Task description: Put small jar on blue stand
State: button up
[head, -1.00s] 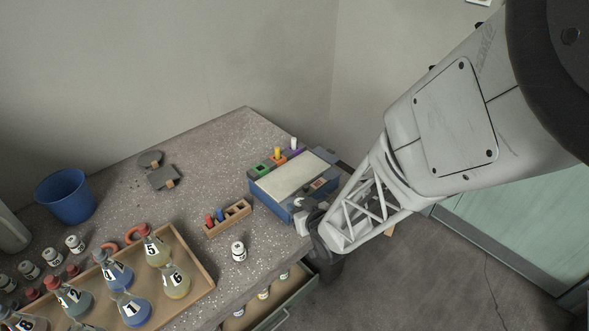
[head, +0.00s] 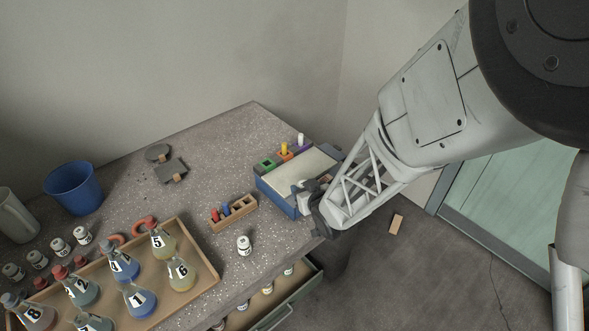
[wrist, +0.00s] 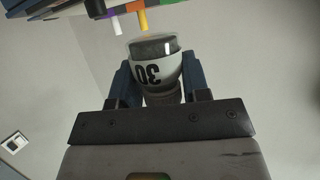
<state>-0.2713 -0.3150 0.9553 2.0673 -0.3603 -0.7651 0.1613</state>
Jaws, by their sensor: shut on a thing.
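My gripper (wrist: 157,78) is shut on a small jar (wrist: 150,72) with a white label reading 30 and a dark end, seen upside down in the wrist view. In the head view my gripper (head: 313,190) is at the right front part of a blue stand (head: 277,198), a blue-sided box with a pale flat top. The jar is mostly hidden there by the gripper, and I cannot tell whether it touches the stand. The wrist view shows part of a coloured strip with pegs beyond the jar. Another small white jar (head: 244,245) stands on the bench.
A wooden peg block (head: 236,213) is left of the stand. A wooden tray (head: 205,268) holds several numbered flasks. A blue cup (head: 73,190) and more jars are at left. An open drawer (head: 285,306) juts out below the bench edge.

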send_over(294, 182)
jog(key=s, duration=0.1)
jog(key=shift+f, duration=0.55)
jog(key=shift+w+a, duration=0.1)
jog(key=shift+w, duration=0.4)
jog(key=shift+s+f, duration=0.1)
jog(key=shift+f, duration=1.7)
jog(key=shift+f, duration=0.1)
jog(key=o, duration=0.9)
jog(key=shift+o, duration=0.2)
jog(key=shift+v, duration=0.85)
jog(key=v, duration=1)
